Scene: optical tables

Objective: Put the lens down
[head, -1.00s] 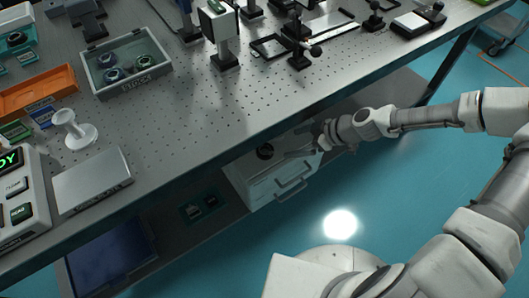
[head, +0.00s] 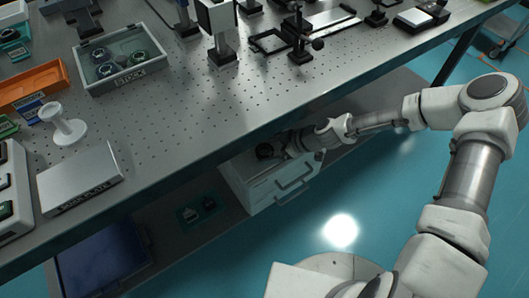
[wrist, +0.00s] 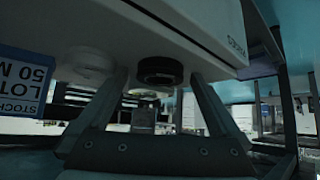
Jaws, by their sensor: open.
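A dark ring-shaped lens (head: 265,151) sits on top of a white drawer box (head: 265,187) under the table. In the wrist view the lens (wrist: 160,70) shows as a black ring against the white surface. My gripper (head: 276,150) is low beside the lens, at the box top. Its two fingers are spread, one on each side of the lens, with a visible gap on both sides. The fingers hold nothing. Whether the fingertips reach fully past the lens, I cannot tell.
Optical mounts stand at the back. The table edge (head: 215,160) overhangs my forearm's work area.

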